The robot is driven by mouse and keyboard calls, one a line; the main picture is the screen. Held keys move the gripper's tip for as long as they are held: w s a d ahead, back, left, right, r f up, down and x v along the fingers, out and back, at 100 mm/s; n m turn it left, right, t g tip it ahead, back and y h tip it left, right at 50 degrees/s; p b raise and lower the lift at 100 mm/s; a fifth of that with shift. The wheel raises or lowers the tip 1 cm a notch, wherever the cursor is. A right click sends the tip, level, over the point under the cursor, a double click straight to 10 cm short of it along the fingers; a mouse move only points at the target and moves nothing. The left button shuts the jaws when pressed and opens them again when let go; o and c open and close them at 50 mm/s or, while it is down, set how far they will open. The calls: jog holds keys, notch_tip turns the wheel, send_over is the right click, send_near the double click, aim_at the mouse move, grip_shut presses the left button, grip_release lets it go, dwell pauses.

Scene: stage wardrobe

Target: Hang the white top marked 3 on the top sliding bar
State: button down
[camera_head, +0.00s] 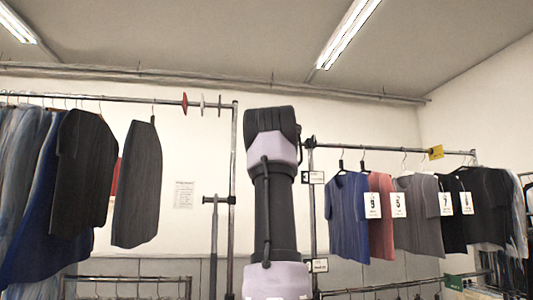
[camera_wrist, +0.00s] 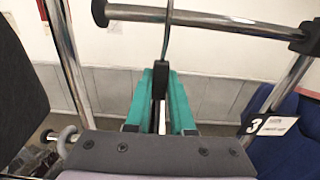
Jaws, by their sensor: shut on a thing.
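In the wrist view my gripper (camera_wrist: 161,92) has teal fingers shut on the black neck of a hanger (camera_wrist: 160,80). Its metal hook rises past a horizontal chrome bar (camera_wrist: 215,19) with a black end cap. I cannot tell whether the hook is over the bar or only in front of it. The white top is not visible in either view. A small black tag with a 3 (camera_wrist: 254,125) and a white card shows at right, beside a blue garment. In the head view my raised arm fills the middle and my gripper cannot be made out.
In the head view a left rack (camera_head: 170,99) holds dark and blue garments. A right rack (camera_head: 390,149) holds several numbered tops and a yellow tag (camera_head: 436,152). Chrome posts flank my arm. A dark garment edges the wrist view at left.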

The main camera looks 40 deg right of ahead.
jog(key=shift+x, duration=2.75)
jog(key=shift+w+r, duration=0.1)
jog(key=shift+f, duration=0.4)
jog(key=shift+f, duration=1.15)
jog(key=c, duration=0.7)
grip_release()
